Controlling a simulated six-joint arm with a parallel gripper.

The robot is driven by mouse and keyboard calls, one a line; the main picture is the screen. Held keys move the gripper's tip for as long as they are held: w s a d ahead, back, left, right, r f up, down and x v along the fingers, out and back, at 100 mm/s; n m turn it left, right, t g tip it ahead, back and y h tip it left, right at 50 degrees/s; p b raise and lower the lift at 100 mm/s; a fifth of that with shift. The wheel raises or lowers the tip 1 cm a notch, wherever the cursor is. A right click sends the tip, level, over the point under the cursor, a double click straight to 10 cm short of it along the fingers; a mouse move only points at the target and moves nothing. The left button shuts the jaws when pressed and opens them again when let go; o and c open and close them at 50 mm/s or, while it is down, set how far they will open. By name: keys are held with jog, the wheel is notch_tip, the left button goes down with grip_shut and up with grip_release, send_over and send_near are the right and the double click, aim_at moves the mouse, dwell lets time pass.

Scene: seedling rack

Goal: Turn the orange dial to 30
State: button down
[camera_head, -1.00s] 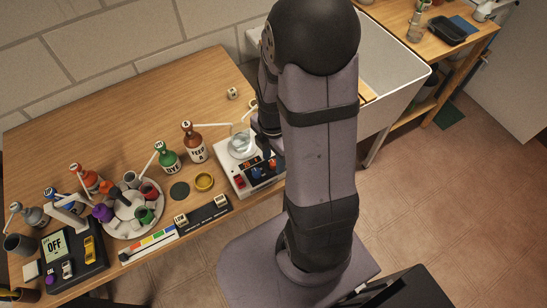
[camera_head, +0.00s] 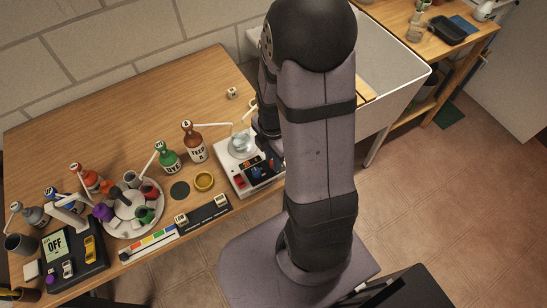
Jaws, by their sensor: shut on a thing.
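A white device with a black control panel (camera_head: 256,172) stands at the front right of the wooden table. Its panel carries small red and blue controls, and a glass vessel (camera_head: 241,144) sits on its top plate. The orange dial is at the panel's right part, mostly hidden behind my arm and gripper; its setting cannot be read. My gripper (camera_head: 272,152) reaches down at the right side of the device, largely covered by my own arm. It is shut on what appears to be the orange dial; the fingertips are not clear.
A white sink (camera_head: 400,75) is at the right. The back of the table is mostly clear.

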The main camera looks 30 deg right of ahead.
jog(key=m+p, duration=0.1)
jog(key=m, duration=0.5)
jog(key=m+p, duration=0.1)
jog(key=m, duration=0.4)
jog(key=shift+w+m, duration=0.1)
jog(key=shift+m, duration=0.3)
jog(key=m+p, duration=0.1)
jog(key=m, duration=0.4)
jog(key=shift+d, duration=0.1)
jog(key=m+p, duration=0.1)
jog(key=m, duration=0.5)
jog(key=shift+m, duration=0.3)
jog(key=c, duration=1.6)
grip_release()
jog(key=shift+o, duration=0.2)
